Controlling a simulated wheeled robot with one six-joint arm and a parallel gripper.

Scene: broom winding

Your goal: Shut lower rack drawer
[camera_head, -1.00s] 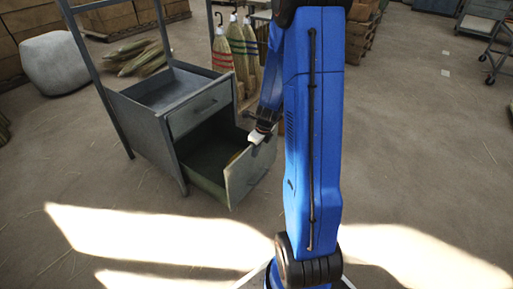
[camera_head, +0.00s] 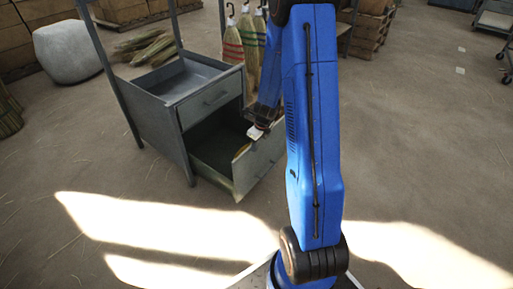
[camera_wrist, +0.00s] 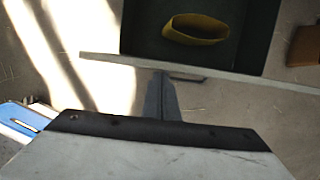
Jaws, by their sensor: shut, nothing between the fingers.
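The grey rack (camera_head: 152,122) stands left of my blue arm in the head view. Its lower drawer (camera_head: 262,160) is pulled well out, with a dark interior; its upper drawer (camera_head: 213,98) is shut. My gripper (camera_head: 255,133) is shut and empty, at the top of the lower drawer's front panel; whether it touches is unclear. In the wrist view the closed fingers (camera_wrist: 160,82) reach to the panel's edge (camera_wrist: 225,76). A yellow ring-like thing (camera_wrist: 196,28) lies inside the drawer. My arm hides part of the front panel's right side.
Brooms (camera_head: 235,50) hang behind the rack. A grey pouf (camera_head: 68,53) and a bundle of straw (camera_head: 146,46) lie farther back. Crates (camera_head: 372,38) stand at the back right. The floor before the drawer and to the right is clear.

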